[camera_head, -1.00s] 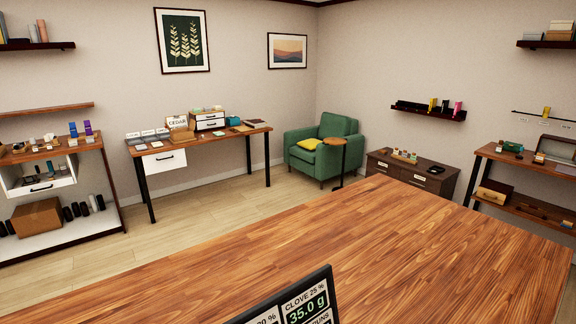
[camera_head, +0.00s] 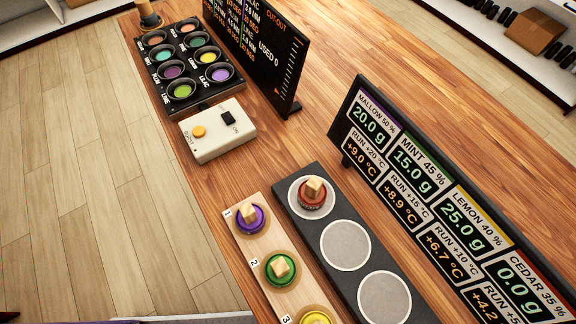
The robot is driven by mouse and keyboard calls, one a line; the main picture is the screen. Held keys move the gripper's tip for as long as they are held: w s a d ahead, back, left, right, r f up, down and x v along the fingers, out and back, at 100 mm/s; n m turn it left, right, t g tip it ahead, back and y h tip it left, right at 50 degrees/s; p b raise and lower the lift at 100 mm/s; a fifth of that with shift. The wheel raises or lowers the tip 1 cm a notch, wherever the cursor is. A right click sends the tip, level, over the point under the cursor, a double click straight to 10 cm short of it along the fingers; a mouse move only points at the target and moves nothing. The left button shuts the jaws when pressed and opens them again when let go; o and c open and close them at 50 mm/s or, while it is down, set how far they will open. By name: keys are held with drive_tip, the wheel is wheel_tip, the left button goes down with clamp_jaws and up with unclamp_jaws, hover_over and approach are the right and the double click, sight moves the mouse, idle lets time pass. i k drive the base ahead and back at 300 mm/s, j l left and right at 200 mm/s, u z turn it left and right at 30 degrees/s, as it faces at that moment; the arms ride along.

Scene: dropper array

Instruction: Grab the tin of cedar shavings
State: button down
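No tin that I can read as cedar shavings shows in the head view now. A screen (camera_head: 440,190) on the wooden table has a CEDAR 35 % panel reading 0.0 g, beside MALLOW, MINT and LEMON panels. A red-brown piece with a wooden knob (camera_head: 313,194) sits on the first white circle of a black tray (camera_head: 310,228). Purple (camera_head: 250,219), green (camera_head: 281,268) and yellow (camera_head: 316,317) pieces stand in a numbered wooden rack (camera_head: 262,246); the purple and green ones have wooden knobs. The yellow one is cut off by the frame. My gripper is not in view.
A black tray of coloured cups (camera_head: 189,62) stands at the table's far end, with a cream switch box (camera_head: 217,130) in front. A dark screen (camera_head: 263,45) stands beside them. A cardboard box (camera_head: 535,33) is on a shelf at upper right. Floor is clear at left.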

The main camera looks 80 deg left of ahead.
sight(312, 194)
drive_tip(key=u, duration=1.45)
drive_tip(key=k+j, duration=0.2)
drive_tip(key=k, duration=0.3)
drive_tip(key=k+j, duration=0.2)
drive_tip(key=k, duration=0.3)
drive_tip(key=i+l, duration=0.35)
drive_tip(key=l, duration=0.15)
